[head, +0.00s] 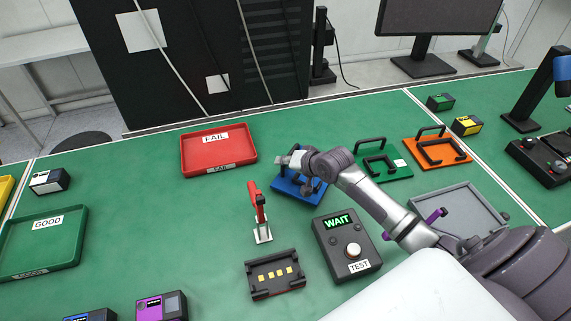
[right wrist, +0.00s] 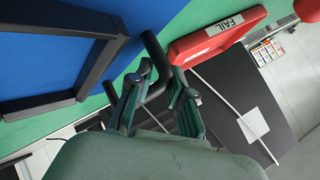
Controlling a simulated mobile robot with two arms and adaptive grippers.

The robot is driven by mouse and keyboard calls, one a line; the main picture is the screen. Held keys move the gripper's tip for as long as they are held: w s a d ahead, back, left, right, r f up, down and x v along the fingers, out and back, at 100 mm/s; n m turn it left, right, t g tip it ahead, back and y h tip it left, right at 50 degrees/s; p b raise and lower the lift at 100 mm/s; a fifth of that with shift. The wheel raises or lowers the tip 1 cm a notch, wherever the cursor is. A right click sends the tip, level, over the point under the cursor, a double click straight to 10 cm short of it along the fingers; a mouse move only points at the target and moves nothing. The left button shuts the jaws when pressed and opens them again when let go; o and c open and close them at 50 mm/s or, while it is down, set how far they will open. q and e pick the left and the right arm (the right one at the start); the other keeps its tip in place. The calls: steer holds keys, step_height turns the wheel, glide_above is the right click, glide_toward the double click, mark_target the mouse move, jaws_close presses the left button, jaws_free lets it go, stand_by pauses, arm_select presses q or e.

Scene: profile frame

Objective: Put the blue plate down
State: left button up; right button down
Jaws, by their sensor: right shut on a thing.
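The blue plate (head: 285,187) has a dark frame and a black handle, and it is near the middle of the green bench in the head view. My right gripper (head: 299,163) is over its far side, shut on the handle. In the right wrist view the blue plate (right wrist: 45,45) fills the upper left, and the gripper's fingers (right wrist: 158,92) close around the black handle. The arm hides part of the plate in the head view. I cannot tell whether its underside touches the bench. My left gripper is out of view.
Green (head: 398,172) and orange (head: 455,158) handled plates lie to the right. A red FAIL tray (head: 190,160) is to the left, a red-handled clamp (head: 259,208) and a WAIT/TEST box (head: 338,258) are nearer. A grey tray (head: 480,201) is at right. Bare bench lies left of the clamp.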

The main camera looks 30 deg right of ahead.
steer(key=shift+w+f, duration=0.1)
steer(key=shift+f, duration=0.45)
steer(key=c, duration=1.1)
jaws_free()
steer(key=shift+f, duration=0.1)
steer(key=shift+o, duration=0.2)
steer(key=shift+s, duration=0.2)
steer(key=shift+s+d+r, duration=0.1)
steer(key=shift+s+r, duration=0.15)
steer(key=b+v, duration=0.1)
steer(key=v, duration=1)
steer(key=shift+r, duration=0.15)
